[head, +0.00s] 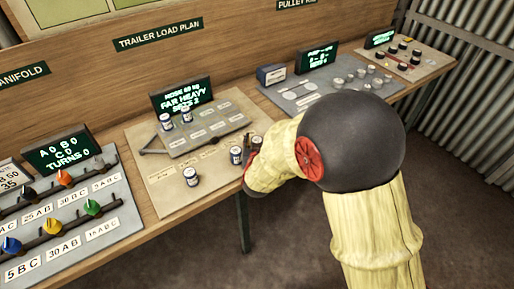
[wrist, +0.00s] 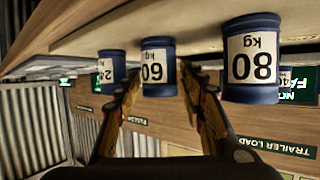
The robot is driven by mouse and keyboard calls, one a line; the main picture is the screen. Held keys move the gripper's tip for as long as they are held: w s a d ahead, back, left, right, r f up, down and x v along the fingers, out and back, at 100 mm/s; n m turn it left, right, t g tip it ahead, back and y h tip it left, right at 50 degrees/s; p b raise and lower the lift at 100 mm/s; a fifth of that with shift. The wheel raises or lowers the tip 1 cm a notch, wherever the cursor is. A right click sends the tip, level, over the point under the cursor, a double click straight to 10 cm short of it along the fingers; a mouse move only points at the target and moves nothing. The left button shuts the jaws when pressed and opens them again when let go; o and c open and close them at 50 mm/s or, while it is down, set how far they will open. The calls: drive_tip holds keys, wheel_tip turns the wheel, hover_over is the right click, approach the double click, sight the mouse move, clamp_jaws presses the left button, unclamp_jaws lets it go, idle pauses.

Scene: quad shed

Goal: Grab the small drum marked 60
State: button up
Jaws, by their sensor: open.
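The wrist picture is upside down. The small blue drum marked 60 (wrist: 158,72), with a white label, stands on the board between my gripper's (wrist: 158,90) two open fingers. The fingers reach up on either side of it; I cannot tell whether either touches it. In the head view my gripper (head: 248,163) is at the front edge of the trailer load board, mostly hidden by my arm. The drum beside it (head: 236,155) appears to be the 60 one; its label is too small to read there.
The drum marked 80 (wrist: 252,62) stands to the right in the wrist view, and another drum (wrist: 111,68), its label partly hidden, to the left. Two more drums (head: 166,122) (head: 186,115) stand on the grey raised plate (head: 205,128). A lit screen (head: 181,97) stands behind.

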drive_tip(key=c, duration=1)
drive_tip(key=shift+r, duration=0.1)
